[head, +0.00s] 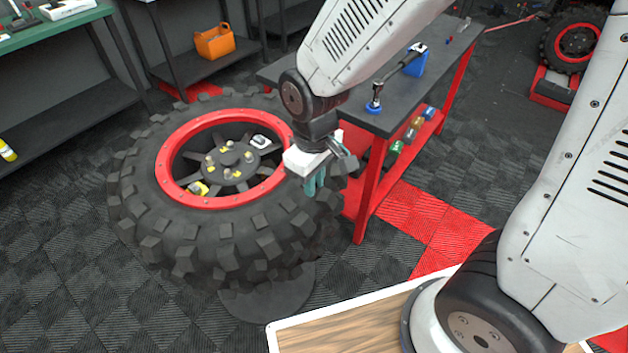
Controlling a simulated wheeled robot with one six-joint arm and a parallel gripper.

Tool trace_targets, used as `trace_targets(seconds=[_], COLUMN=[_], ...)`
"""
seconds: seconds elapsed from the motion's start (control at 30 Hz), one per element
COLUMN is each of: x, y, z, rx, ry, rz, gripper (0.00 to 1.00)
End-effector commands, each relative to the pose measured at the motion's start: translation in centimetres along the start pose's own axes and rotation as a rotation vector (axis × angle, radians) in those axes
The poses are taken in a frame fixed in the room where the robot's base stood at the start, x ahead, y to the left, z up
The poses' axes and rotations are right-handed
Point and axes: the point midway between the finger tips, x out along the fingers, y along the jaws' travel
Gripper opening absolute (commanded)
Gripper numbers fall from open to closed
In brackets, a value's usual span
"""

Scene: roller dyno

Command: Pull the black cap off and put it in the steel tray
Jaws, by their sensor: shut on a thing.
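The big knobbly tyre (165,232) stands or lies tilted on a round dark base, with a red rim (190,203) and a dark spoked centre. A round black hub piece (230,156) sits at its middle with several studs around it; I cannot tell whether this is the black cap. My gripper (314,188) points down in front of the tyre's right side, its teal fingers close together. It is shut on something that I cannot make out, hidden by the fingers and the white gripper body. I cannot pick out the steel tray.
A dark workbench (330,92) with red legs stands right behind my gripper, carrying a wrench (395,75) and blue items. Coloured cans (397,147) sit on its lower shelf. An orange bin (214,42) stands at the back. The floor at left front is clear.

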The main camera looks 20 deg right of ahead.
Motion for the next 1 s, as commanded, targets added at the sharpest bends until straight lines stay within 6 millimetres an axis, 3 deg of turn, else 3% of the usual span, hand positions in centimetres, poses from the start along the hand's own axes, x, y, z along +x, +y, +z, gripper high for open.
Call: trace_targets(seconds=[0.57,1.0], x=[-0.6,-2.7], y=[0.0,0.0], z=[0.0,0.0], rx=[0.0,0.0], ry=[0.0,0.0], rz=[0.0,0.0], gripper=[0.0,0.0])
